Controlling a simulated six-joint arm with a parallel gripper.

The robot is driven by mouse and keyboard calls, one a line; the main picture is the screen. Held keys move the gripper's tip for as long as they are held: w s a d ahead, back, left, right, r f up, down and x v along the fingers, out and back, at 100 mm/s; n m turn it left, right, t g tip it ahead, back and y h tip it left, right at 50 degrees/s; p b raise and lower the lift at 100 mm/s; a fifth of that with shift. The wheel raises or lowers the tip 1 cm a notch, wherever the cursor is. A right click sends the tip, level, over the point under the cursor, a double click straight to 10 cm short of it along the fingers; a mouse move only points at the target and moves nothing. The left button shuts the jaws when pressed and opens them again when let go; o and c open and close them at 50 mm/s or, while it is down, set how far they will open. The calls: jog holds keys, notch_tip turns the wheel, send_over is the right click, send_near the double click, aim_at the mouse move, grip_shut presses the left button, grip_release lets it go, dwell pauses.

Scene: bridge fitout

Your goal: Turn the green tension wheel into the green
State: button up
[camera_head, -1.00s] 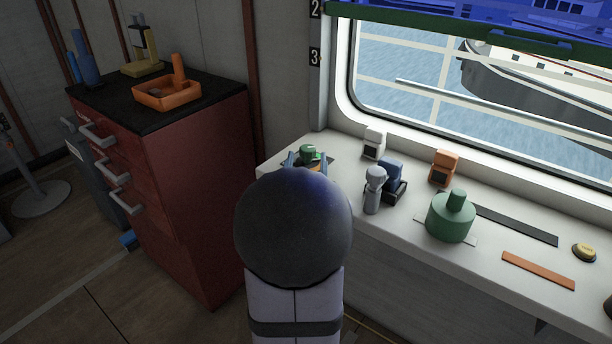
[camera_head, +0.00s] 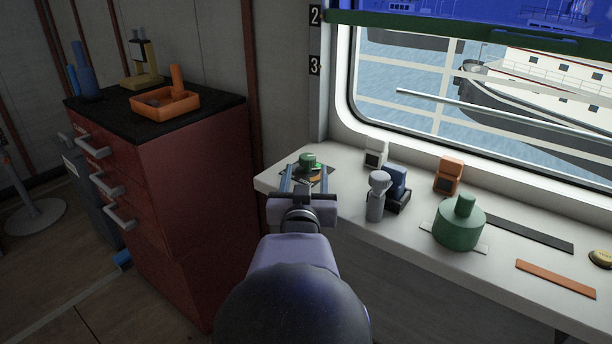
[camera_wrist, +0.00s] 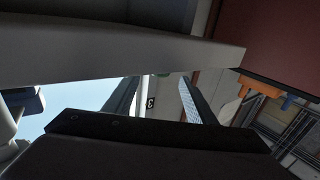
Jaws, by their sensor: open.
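The green tension wheel (camera_head: 307,160) is a small round green knob on a dark plate (camera_head: 328,172) near the left end of the white window ledge. An orange patch shows on the plate in front of it. My gripper (camera_head: 305,172) is open, with its two blue-grey fingers pointing at the wheel, one toward each side. I cannot tell whether the fingers touch the wheel.
To the right on the ledge (camera_head: 400,232) stand a grey figure-like post (camera_head: 378,196), a blue-and-black device (camera_head: 398,188), a white box (camera_head: 376,155), an orange box (camera_head: 448,175) and a large green cylinder (camera_head: 459,226). A red cabinet (camera_head: 190,190) stands to the left.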

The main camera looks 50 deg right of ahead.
aim_at(301, 163)
jog(key=shift+r, duration=0.1)
jog(key=shift+w+d+r, duration=0.2)
jog(key=shift+r, duration=0.05)
jog(key=w+d+r+m+g+h+p, duration=0.1)
jog(key=w+d+r+m+g+p, duration=0.1)
jog(key=p, duration=0.1)
jog(key=w+d+r+m+g+h+p, duration=0.2)
jog(key=d+r+m+p, duration=0.1)
jog(key=p, duration=0.1)
jog(key=shift+w+g+h, duration=0.1)
jog(key=shift+g+h, duration=0.2)
jog(key=shift+g, duration=0.1)
jog(key=shift+w+m+g+p, duration=0.3)
jog(key=shift+m+g+p, duration=0.3)
jog(key=shift+g+p, duration=0.4)
jog(key=a+f+m+g+p, duration=0.1)
jog(key=g, duration=0.1)
jog(key=a+f+g+p, duration=0.1)
jog(key=f+g, duration=0.1)
jog(key=a+f+m+g+p, duration=0.1)
jog(key=f+g, duration=0.1)
jog(key=shift+s+m+p, duration=0.15)
jog(key=shift+m+p, duration=0.15)
jog(key=shift+p, duration=0.05)
jog(key=shift+f+g+y, duration=0.4)
jog(key=shift+f+y, duration=0.1)
jog(key=shift+f, duration=0.05)
jog(key=shift+p+x, duration=0.55)
jog(key=shift+x, duration=3.1)
